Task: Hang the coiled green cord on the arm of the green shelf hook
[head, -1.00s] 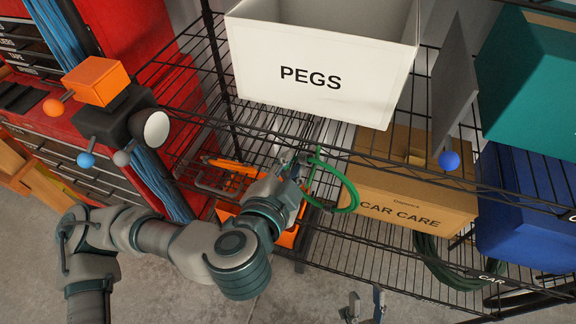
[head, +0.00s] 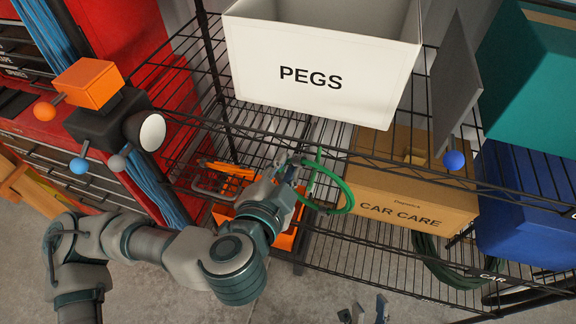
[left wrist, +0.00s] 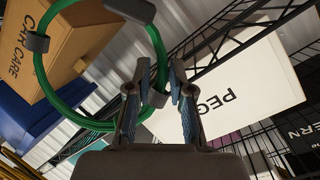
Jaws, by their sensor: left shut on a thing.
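The coiled green cord (head: 345,198) is a loose ring in front of the middle shelf, left of the CAR CARE box. My left gripper (head: 290,170) is shut on the cord's edge and holds it up. In the left wrist view the cord (left wrist: 43,75) is a large ring with grey bands, passing by the fingertips (left wrist: 157,85). A thin green upright strip (head: 316,172) shows beside the gripper; I cannot tell whether it is cord or hook. I cannot clearly make out the green shelf hook. My right gripper (head: 368,310) is at the bottom edge, fingers apart and empty.
The black wire shelf (head: 360,258) holds a white PEGS box (head: 310,77), a cardboard CAR CARE box (head: 405,190) and a blue bin (head: 520,205). A dark green coil (head: 428,262) hangs lower.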

